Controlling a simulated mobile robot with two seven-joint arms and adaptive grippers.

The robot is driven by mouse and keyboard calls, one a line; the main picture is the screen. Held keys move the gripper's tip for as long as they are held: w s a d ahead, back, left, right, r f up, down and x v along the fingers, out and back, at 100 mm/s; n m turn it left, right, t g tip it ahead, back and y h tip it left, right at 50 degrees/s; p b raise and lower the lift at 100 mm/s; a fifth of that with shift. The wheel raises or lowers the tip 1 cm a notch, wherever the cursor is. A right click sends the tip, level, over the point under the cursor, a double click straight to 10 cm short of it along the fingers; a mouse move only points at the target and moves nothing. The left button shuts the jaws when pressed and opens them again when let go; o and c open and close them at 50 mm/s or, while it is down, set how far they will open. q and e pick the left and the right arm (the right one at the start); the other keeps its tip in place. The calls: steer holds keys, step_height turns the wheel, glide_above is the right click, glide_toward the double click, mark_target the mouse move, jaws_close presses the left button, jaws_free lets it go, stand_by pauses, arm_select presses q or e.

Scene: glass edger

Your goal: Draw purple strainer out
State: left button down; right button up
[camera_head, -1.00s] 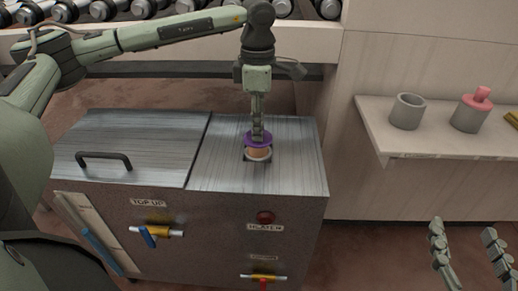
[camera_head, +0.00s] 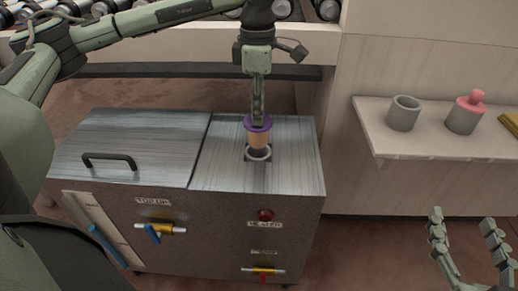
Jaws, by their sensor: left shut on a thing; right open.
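The purple strainer (camera_head: 258,136) has a purple rim on top and a tan, tapered body below. It stands roughly upright over a round collared hole (camera_head: 258,153) in the metal tank top, with most of its body showing above the collar. Its lower end is at the hole; I cannot tell how much is still inside. My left gripper (camera_head: 258,116) points straight down and is shut on the strainer at its purple rim. My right gripper (camera_head: 466,236) is open and empty at the lower right, over the floor, away from the tank.
The tank's left lid (camera_head: 130,135) has a black handle (camera_head: 109,161). Its front carries valves (camera_head: 158,230) and a red heater lamp (camera_head: 265,215). A wall shelf (camera_head: 430,140) at right holds a grey cup (camera_head: 403,114) and a grey pot with a pink top (camera_head: 465,113).

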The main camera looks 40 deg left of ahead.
arm_select(q)
steer(key=shift+r, duration=0.15)
steer(key=shift+r+p, duration=1.4)
steer(key=shift+r, duration=0.6)
